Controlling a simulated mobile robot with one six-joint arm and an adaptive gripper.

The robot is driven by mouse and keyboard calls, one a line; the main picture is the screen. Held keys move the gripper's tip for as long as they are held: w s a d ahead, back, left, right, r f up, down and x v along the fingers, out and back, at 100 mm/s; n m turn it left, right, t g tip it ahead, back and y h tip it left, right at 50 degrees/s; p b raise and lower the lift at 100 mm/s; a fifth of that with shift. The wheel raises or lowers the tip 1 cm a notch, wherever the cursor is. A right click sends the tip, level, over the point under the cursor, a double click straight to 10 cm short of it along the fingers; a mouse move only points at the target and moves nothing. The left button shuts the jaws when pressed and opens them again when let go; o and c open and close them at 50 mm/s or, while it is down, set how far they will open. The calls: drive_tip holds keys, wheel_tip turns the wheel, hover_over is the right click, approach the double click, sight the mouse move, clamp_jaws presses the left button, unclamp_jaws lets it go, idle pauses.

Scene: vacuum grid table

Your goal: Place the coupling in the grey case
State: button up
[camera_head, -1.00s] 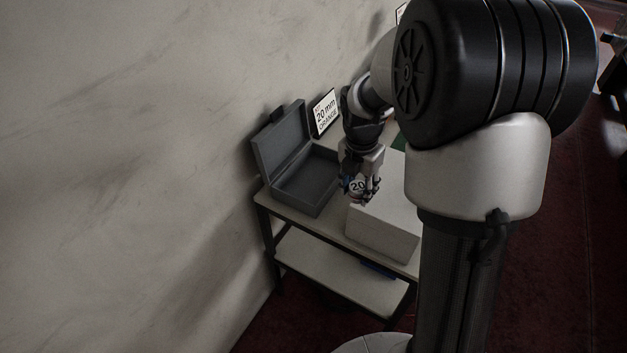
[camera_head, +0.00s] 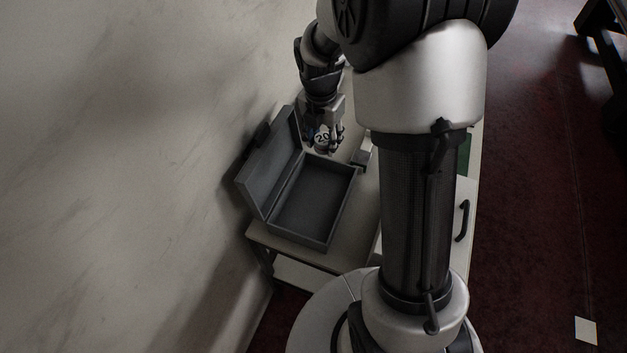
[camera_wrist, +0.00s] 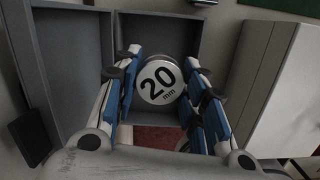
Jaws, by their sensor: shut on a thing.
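The coupling (camera_wrist: 159,82) is a round piece with a white face marked "20 mm". My gripper (camera_wrist: 158,90) is shut on it, with blue-padded fingers on both sides. In the head view the coupling (camera_head: 322,139) shows between the fingers of my gripper (camera_head: 325,143), close to the far end of the grey case. The grey case (camera_head: 318,238) stands open on the table, its lid (camera_head: 262,177) raised on the wall side. Its inside looks empty. In the wrist view the grey case (camera_wrist: 187,42) lies behind the coupling, which hides part of it.
A white box (camera_wrist: 275,85) stands to the right of the case in the wrist view. The table (camera_head: 268,237) is against the wall. My own arm column hides much of the table's right side in the head view.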

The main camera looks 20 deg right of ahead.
sight(323, 186)
wheel_tip(323, 186, down, 18)
drive_tip(key=b, duration=0.5)
drive_tip(key=shift+s+r, duration=0.1)
drive_tip(key=o, duration=1.1)
drive_tip(key=shift+o, duration=0.2)
